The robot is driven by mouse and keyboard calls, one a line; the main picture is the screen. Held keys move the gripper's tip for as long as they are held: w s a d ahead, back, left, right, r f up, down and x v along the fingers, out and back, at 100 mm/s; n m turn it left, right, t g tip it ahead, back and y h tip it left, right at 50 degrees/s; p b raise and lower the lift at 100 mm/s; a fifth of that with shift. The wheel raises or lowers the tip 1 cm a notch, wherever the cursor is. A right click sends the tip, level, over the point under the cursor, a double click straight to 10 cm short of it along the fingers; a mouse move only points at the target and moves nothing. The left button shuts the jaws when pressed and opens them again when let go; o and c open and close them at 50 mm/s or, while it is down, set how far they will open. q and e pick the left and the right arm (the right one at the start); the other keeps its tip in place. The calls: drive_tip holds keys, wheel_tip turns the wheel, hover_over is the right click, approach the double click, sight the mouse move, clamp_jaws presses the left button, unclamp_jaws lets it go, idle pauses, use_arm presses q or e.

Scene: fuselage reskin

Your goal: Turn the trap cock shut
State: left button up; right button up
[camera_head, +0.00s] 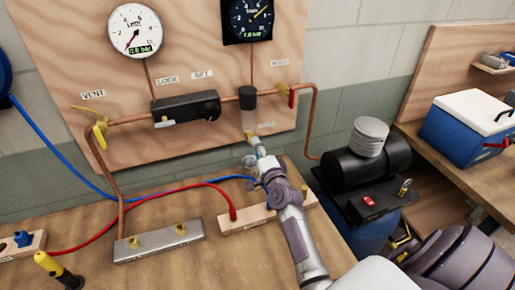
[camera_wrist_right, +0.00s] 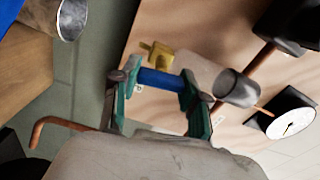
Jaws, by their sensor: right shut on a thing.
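The trap (camera_head: 248,112) is a clear cylinder with a black cap, hanging from the copper pipe. At its lower end is the small brass trap cock (camera_head: 250,135), which also shows in the right wrist view (camera_wrist_right: 157,56). My right gripper (camera_head: 260,153) reaches up to it from below. In the wrist view its fingers close on a blue bar-shaped part (camera_wrist_right: 160,80) beside the brass body, seemingly the cock's handle. The fingers hide part of it, and the cock's exact angle is hard to tell. My left gripper is not in view.
A vent valve (camera_head: 100,130), black regulator (camera_head: 186,108) and red main valve (camera_head: 292,97) sit along the pipe. A black compressor (camera_head: 365,160) stands right. The bench front (camera_head: 225,262) is clear.

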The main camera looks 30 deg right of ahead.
drive_tip(key=shift+m, duration=1)
drive_tip(key=o, duration=1.2)
drive_tip(key=shift+c, duration=0.2)
drive_tip(key=shift+s+f, duration=0.1)
drive_tip(key=shift+s, duration=0.1)
drive_tip(key=v, duration=1.1)
drive_tip(key=shift+s, duration=0.3)
drive_tip(key=shift+f, duration=0.1)
